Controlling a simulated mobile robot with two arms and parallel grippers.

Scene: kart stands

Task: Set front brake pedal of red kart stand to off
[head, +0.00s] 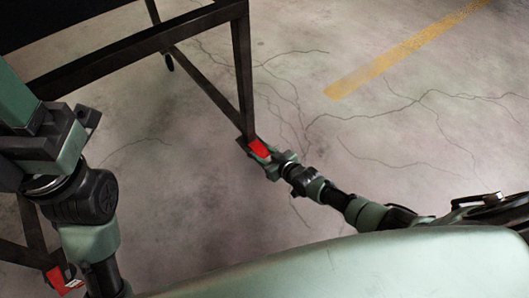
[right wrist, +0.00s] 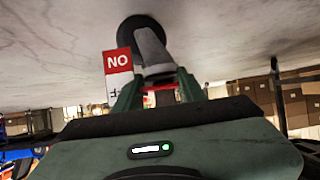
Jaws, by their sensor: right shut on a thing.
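The kart stand is a black metal frame (head: 238,60) at the upper left of the head view. A red pedal (head: 259,148) sits at the foot of its near right leg. My right gripper (head: 261,150) is shut on this pedal. In the right wrist view, red shows between the fingers (right wrist: 158,88), and a red-and-white label (right wrist: 118,70) appears upside down and seems to read ON. Which way the pedal is set is unclear. My left gripper (head: 15,95) points up at the left edge, away from the pedal; its jaw opening cannot be seen.
Another red pedal (head: 58,280) with a white label is at the lower left, partly behind my left arm. A dark caster wheel (right wrist: 140,28) is close beyond my right fingers. The cracked concrete floor (head: 400,130) to the right is clear, with a yellow stripe (head: 400,50).

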